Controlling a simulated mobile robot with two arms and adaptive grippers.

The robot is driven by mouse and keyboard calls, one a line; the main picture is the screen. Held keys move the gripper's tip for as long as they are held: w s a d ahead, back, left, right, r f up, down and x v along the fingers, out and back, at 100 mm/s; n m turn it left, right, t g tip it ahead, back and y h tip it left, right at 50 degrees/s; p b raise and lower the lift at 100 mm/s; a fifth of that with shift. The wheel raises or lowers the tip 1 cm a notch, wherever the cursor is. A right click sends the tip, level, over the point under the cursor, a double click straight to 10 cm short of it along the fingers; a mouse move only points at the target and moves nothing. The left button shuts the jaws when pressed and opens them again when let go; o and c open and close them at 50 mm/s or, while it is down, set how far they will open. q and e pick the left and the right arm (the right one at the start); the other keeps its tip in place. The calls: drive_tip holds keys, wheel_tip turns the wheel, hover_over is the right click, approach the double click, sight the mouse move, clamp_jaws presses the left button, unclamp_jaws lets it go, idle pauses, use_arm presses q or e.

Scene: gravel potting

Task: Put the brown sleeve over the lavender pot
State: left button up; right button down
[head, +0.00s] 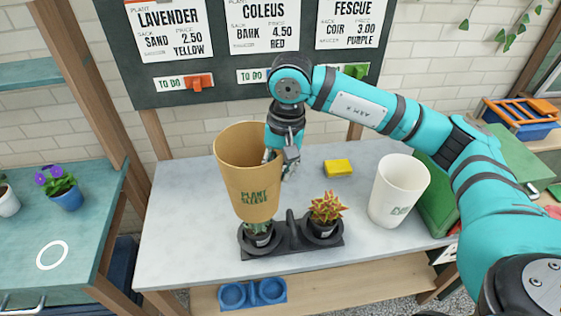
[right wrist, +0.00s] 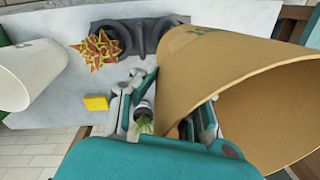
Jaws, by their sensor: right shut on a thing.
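The brown sleeve (head: 248,185), a tapered open cup marked "PLANT SLEEVE", is upright or slightly tilted. My right gripper (head: 285,160) is shut on its wall near the wide rim. The sleeve (right wrist: 245,95) also fills the right of the right wrist view, its wall between the fingers (right wrist: 165,118). Below it, a dark pot (head: 259,236) with a green plant sits in the left cup of the black double holder (head: 290,240). The sleeve's bottom overlaps the plant's top; its flowers are hidden, so I cannot tell if it is lavender. My left gripper is out of view.
A red-yellow plant (head: 327,208) stands in the holder's right cup. A white sleeve (head: 399,190) stands at the right, near a green box (head: 438,200). A yellow sponge (head: 338,167) lies behind. The grey table's left part (head: 180,220) is clear.

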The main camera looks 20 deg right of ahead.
wheel_tip(320, 180, down, 3)
drive_tip(key=shift+b, duration=0.5)
drive_tip(key=shift+f, duration=0.4)
use_arm(q)
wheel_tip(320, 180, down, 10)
drive_tip(key=b, duration=0.8)
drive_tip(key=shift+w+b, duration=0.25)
drive_tip(key=shift+b, duration=0.05)
use_arm(e)
wheel_tip(320, 180, down, 9)
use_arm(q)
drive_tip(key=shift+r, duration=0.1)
